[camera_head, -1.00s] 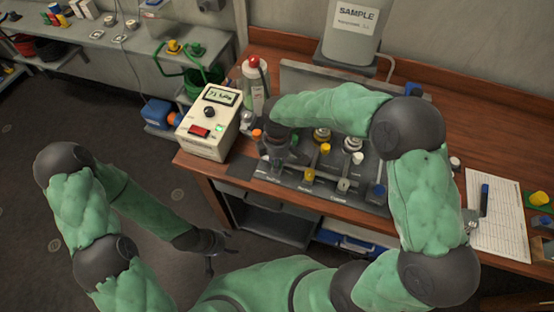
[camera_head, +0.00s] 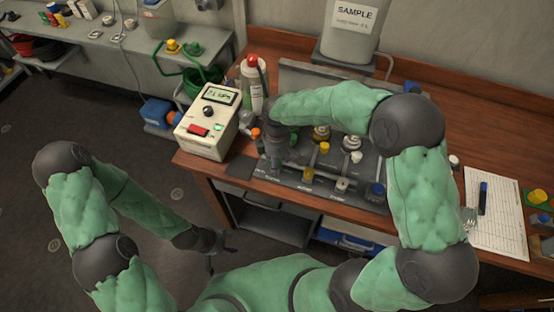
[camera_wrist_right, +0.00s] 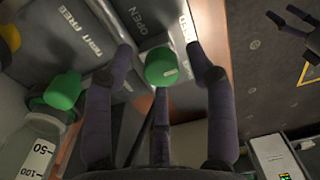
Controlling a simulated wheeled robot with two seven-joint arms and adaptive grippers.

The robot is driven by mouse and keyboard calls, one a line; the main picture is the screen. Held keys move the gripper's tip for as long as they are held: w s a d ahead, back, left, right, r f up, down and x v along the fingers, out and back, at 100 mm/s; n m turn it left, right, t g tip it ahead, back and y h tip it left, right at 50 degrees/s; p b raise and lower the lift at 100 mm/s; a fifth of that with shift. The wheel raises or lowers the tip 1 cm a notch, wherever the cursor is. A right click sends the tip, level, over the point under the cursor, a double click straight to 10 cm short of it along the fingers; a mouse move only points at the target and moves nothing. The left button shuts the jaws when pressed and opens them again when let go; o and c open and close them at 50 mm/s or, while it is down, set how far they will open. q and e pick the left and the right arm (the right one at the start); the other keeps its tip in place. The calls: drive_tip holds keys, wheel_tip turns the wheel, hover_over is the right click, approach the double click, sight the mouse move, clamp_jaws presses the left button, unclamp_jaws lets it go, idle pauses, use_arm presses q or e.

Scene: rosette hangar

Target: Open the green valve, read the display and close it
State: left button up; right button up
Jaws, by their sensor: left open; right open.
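The green valve knob (camera_wrist_right: 161,66) shows in the right wrist view, between the open fingers of my right gripper (camera_wrist_right: 161,62), near an "OPEN" label. I cannot tell whether the fingers touch it. In the head view my right gripper (camera_head: 276,158) is over the left part of the dark valve panel (camera_head: 264,183), and it hides the knob there. The display (camera_head: 219,95) is on the white meter box (camera_head: 190,143) left of the panel; its text is too small to read surely. My left gripper (camera_head: 214,250) is open and empty, low in front of the bench.
Yellow (camera_head: 308,173), grey (camera_head: 342,184) and blue (camera_head: 376,190) knobs stand on the panel to the right. A red-capped bottle (camera_head: 254,85) stands behind the meter. A paper sheet (camera_head: 496,220) lies at right. A graduated container (camera_wrist_right: 35,160) shows in the wrist view.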

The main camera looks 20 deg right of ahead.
wheel_tip(320, 180, up, 12)
drive_tip(key=shift+w, duration=0.15)
idle(0.3)
drive_tip(key=shift+f, duration=0.15)
